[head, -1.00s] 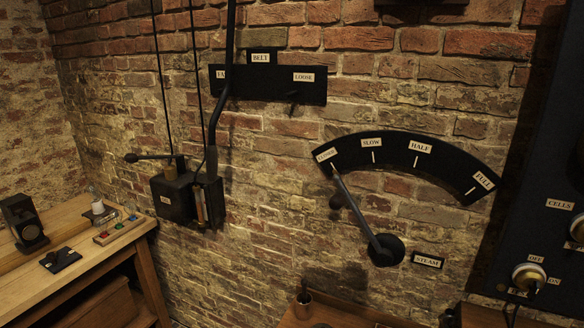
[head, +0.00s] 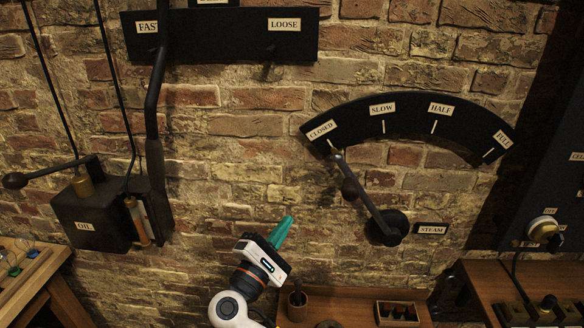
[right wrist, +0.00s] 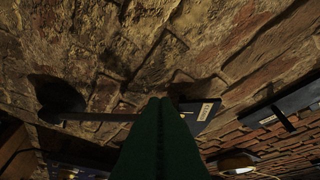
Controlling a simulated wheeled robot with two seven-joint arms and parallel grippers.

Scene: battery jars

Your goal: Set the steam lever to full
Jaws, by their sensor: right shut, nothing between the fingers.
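The FULL label (head: 504,142) is at the scale's right end. My right gripper (head: 284,232), with green fingers, is shut and empty, left of the lever and apart from it. In the right wrist view, the green fingers (right wrist: 160,130) cover the middle; a dark bar (right wrist: 90,117), which looks like the lever, runs behind them. My left gripper is not visible.
A black belt plate (head: 225,40) is on the brick wall at upper left. A black oil box (head: 95,215) with a side arm hangs at left. A wooden shelf (head: 345,305) with a cup (head: 297,305) is below. A dark panel with knobs is at right.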

